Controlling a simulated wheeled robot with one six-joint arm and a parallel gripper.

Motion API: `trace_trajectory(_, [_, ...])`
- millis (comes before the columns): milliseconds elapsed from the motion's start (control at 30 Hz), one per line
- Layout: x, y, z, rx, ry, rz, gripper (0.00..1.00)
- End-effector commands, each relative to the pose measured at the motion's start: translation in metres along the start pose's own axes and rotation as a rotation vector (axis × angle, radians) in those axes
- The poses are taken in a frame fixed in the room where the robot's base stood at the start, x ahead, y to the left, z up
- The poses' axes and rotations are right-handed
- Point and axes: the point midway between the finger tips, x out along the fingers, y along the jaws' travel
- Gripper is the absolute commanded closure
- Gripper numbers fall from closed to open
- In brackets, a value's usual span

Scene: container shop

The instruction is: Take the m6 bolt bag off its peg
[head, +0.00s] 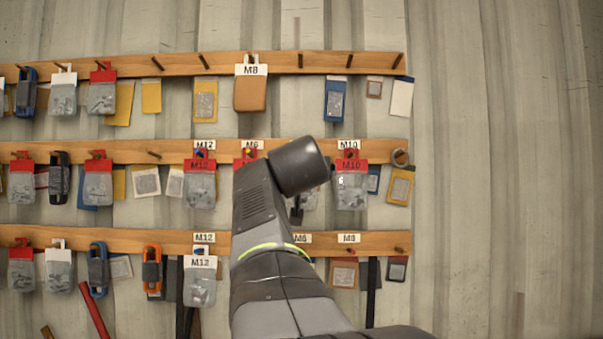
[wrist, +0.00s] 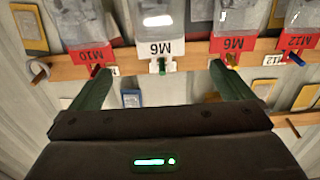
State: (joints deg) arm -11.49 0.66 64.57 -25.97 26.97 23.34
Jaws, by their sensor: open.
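The M6 bolt bag (wrist: 157,24), clear with a white card, hangs on a green-tipped peg (wrist: 162,66) in the wrist view, which shows it upside down. My gripper (wrist: 160,76) is open, one finger on each side of that peg and apart from it, with nothing held. In the head view my wrist hides most of this bag, and only a dark part of my gripper (head: 297,210) shows below it.
A red-card M10 bag (wrist: 88,28) hangs left of it in the wrist view. Another red-card bag (wrist: 236,22) and an M12 bag (wrist: 297,20) hang to the right. Wooden rails (head: 120,243) carry many hanging goods. The wall right of the rails is bare.

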Motion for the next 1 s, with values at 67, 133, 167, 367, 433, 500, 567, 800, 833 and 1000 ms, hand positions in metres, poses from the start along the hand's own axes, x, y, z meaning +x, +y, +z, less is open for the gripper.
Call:
trace_trajectory(67, [0.014, 0.0, -0.001, -0.001, -0.005, 0.001, 0.0])
trace_trajectory(133, [0.027, 0.001, -0.002, -0.001, -0.005, 0.002, 0.0])
trace_trajectory(167, [0.033, 0.001, -0.002, -0.001, -0.005, 0.002, 0.0])
trace_trajectory(367, [0.072, 0.001, -0.001, 0.0, -0.006, 0.001, 0.0])
trace_trajectory(433, [0.085, 0.001, -0.002, 0.0, -0.005, 0.001, 0.0])
trace_trajectory(500, [0.096, 0.001, -0.001, 0.0, -0.005, 0.001, 0.0])
trace_trajectory(567, [0.105, 0.001, 0.0, 0.0, -0.006, 0.001, 0.0])
trace_trajectory(800, [0.124, 0.0, 0.001, 0.001, -0.004, -0.001, 0.0])
trace_trajectory(833, [0.125, 0.0, 0.001, 0.001, -0.004, -0.001, 0.0])
trace_trajectory(1000, [0.127, 0.0, 0.002, 0.001, -0.003, -0.001, 0.0])
